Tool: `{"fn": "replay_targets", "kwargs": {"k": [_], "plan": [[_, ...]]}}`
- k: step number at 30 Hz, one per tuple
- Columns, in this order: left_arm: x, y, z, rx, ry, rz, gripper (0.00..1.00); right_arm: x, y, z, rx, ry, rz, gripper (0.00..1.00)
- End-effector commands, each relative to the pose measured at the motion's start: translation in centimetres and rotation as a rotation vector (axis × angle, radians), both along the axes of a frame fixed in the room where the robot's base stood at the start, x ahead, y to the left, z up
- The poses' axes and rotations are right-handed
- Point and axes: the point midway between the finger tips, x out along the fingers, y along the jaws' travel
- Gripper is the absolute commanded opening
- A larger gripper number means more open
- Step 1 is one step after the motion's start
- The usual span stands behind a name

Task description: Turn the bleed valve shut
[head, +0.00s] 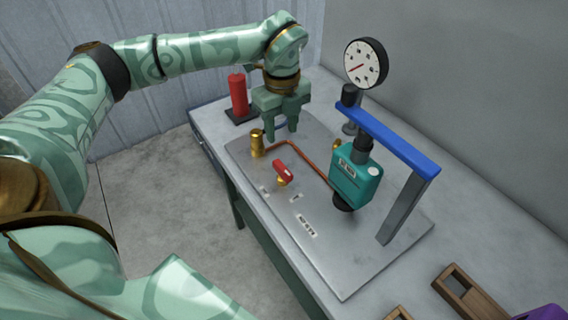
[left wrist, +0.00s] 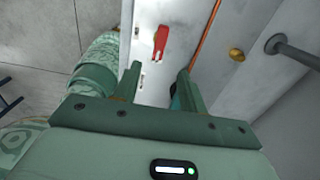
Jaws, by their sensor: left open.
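The bleed valve has a red lever handle (head: 283,172) on a small brass body, mounted on the grey metal plate (head: 340,272). My left gripper (head: 282,134) points down above the plate, behind the red handle in the head view, with its fingers apart and nothing between them. In the left wrist view the red handle (left wrist: 160,42) lies beyond the open fingertips (left wrist: 159,72), roughly in line with the gap, and the gripper does not appear to touch it. My right gripper is not in view.
A copper pipe (head: 312,167) runs from a brass fitting (head: 257,148) to a teal pump body (head: 354,180). A blue lever bar (head: 392,138) and a round gauge (head: 366,62) rise on the right. A red cylinder (head: 239,90) stands behind; a wooden tray (head: 485,304) lies front right.

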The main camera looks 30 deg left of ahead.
Motion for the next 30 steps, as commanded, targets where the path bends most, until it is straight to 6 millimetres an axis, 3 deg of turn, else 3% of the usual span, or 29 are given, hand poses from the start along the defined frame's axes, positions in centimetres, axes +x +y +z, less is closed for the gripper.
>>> {"fn": "replay_targets", "kwargs": {"k": [1, 6, 13, 18, 28, 30], "plan": [[-0.1, 0.0, -1.7, 0.000, 0.006, -0.001, 0.42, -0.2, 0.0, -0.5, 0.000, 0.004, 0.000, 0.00], [-0.1, 0.0, -6.3, -0.001, 0.006, -0.003, 0.42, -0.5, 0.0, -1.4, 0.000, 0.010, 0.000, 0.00], [-0.1, -0.1, -10.9, -0.002, 0.003, -0.004, 0.42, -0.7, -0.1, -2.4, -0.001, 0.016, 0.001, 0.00], [0.0, -0.1, -12.4, -0.003, 0.001, -0.005, 0.42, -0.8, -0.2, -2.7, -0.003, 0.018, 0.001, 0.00], [0.0, -0.1, -12.7, -0.002, 0.000, -0.005, 0.42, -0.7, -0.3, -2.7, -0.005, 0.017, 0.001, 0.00], [0.0, -0.1, -12.7, -0.002, 0.000, -0.005, 0.22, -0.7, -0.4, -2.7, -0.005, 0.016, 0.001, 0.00]]}}
